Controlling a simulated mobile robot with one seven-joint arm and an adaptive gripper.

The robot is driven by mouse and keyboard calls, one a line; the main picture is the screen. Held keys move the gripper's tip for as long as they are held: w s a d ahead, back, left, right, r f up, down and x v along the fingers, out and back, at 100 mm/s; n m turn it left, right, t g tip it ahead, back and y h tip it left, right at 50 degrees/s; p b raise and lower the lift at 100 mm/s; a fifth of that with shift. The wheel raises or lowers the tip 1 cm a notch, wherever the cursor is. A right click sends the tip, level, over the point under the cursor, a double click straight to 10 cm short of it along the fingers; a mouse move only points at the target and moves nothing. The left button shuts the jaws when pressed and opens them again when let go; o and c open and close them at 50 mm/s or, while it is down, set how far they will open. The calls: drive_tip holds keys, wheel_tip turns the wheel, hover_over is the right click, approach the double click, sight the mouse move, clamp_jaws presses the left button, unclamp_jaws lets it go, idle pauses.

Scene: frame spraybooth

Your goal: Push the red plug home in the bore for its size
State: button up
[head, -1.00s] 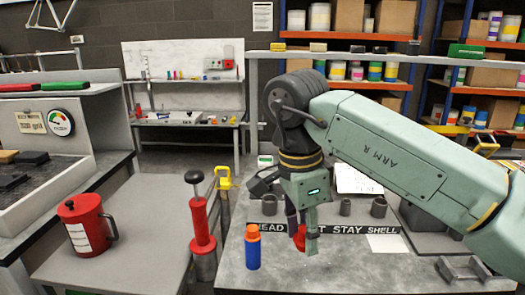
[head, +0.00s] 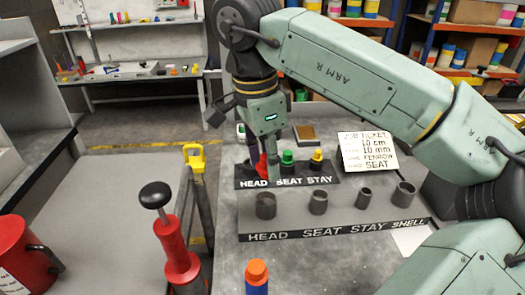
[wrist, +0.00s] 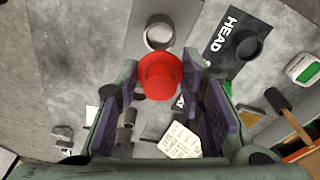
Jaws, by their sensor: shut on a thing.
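My gripper (head: 266,165) is shut on the red plug (wrist: 160,77). In the wrist view the plug sits between the two fingers, its round face toward the camera. In the head view a bit of the red plug (head: 261,166) shows beside a finger, in front of the HEAD end of the back rack (head: 308,181). The front rack (head: 300,225), labelled HEAD, SEAT, STAY, SHELL, bears open grey bores: HEAD (head: 265,206), SEAT (head: 318,203), STAY (head: 364,197) and SHELL (head: 403,194). The plug is apart from these bores. Its lower end is hidden.
A green plug (head: 287,160) and a yellow plug (head: 316,160) stand in the back rack. A job ticket (head: 367,151) reads 10 cm, 10 mm, FENROW, SEAT. A blue bottle with an orange cap (head: 256,272) and a red pump with a black knob (head: 173,245) stand nearer.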

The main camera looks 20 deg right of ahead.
sight(264, 169)
drive_tip(key=shift+s, duration=0.15)
drive_tip(key=shift+a, duration=0.15)
drive_tip(key=shift+f+b, duration=1.75)
drive_tip(key=shift+f, duration=0.7)
drive_tip(key=shift+f+b, duration=0.95)
drive_tip(key=shift+f, duration=0.25)
drive_tip(key=o, duration=1.2)
drive_tip(key=shift+o, duration=0.2)
drive_tip(key=shift+r, duration=0.2)
